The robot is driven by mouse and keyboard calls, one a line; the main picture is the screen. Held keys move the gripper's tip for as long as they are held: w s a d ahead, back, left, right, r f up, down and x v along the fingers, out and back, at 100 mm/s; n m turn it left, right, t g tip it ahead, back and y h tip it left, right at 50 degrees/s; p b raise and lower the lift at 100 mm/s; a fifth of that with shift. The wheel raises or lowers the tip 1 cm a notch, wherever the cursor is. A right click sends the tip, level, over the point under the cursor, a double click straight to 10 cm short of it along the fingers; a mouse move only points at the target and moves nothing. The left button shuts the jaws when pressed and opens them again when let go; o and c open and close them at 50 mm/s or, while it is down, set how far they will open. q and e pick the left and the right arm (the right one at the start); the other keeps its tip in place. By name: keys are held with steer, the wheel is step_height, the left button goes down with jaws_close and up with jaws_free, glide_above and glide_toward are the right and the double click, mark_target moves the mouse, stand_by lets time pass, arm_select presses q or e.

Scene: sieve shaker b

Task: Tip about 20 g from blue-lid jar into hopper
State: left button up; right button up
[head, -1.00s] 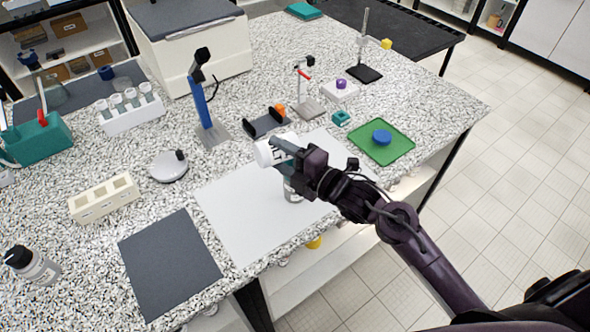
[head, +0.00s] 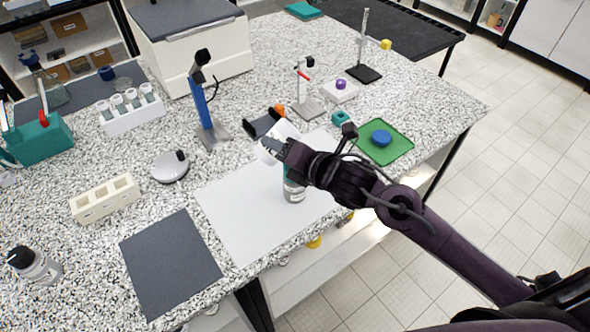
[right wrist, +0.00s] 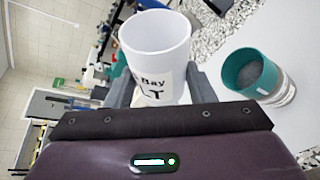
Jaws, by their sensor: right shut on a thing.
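My right gripper (head: 272,149) is shut on a white open jar (head: 283,133) and holds it tilted above the white mat. In the right wrist view the jar (right wrist: 155,50) shows a wide open mouth, white inner wall and a partly hidden black-lettered label; its contents are not visible. The teal hopper (right wrist: 248,72) sits on a clear vessel, beside and apart from the jar, with grey material inside. In the head view the clear vessel (head: 294,191) stands on the mat, its top mostly hidden by my gripper. The blue lid (head: 381,138) lies on a green tray (head: 399,151). My left gripper is out of view.
The white mat (head: 240,222) is otherwise clear. A dark mat (head: 170,265) and a black-capped bottle (head: 36,266) are at front left.

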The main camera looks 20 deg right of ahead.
steer(key=n+h+b, duration=0.1)
steer(key=r+n+h+b, duration=0.1)
steer(key=n+b, duration=0.1)
steer(key=n+h+b, duration=0.1)
steer(key=n+b, duration=0.1)
steer(key=shift+w+a+r+h, duration=0.1)
steer(key=shift+r+h, duration=0.2)
steer(key=shift+r+n+h+b, duration=0.4)
steer(key=shift+n+b, duration=0.35)
steer(key=shift+n, duration=0.05)
steer(key=shift+r+h, duration=0.1)
steer(key=shift+h, duration=0.2)
